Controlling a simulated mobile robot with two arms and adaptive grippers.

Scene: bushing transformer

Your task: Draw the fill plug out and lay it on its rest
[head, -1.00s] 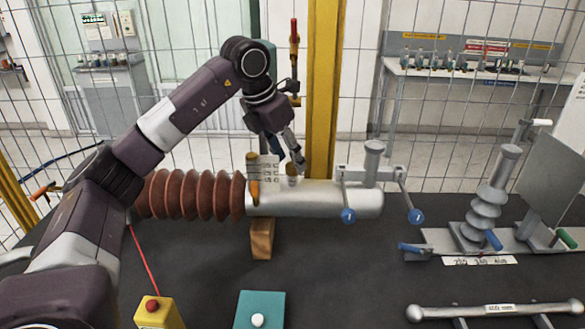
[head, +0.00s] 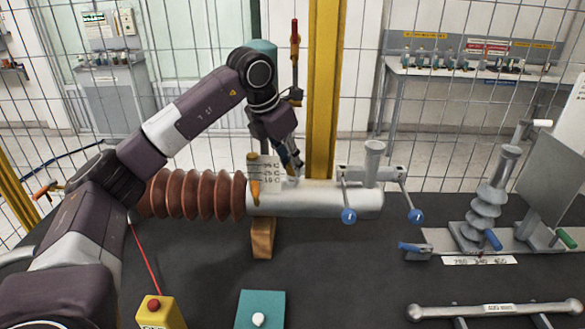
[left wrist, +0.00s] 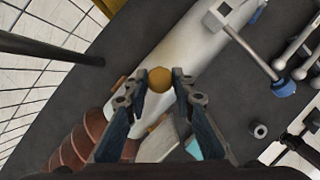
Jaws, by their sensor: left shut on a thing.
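The fill plug's round brass knob (left wrist: 159,79) shows between my left fingertips in the left wrist view. My left gripper (head: 293,168) is shut on it, just above the grey metal barrel (head: 325,198) of the bushing; the two fingers (left wrist: 160,84) come in from either side of the knob. In the head view the fingers hide the plug. I cannot tell whether the plug is still seated in the barrel or drawn clear. I cannot make out its rest for sure. My right gripper is not in view.
A brass fitting (head: 254,190) and a white label plate (head: 270,174) sit close by the gripper. The dark table front is partly clear.

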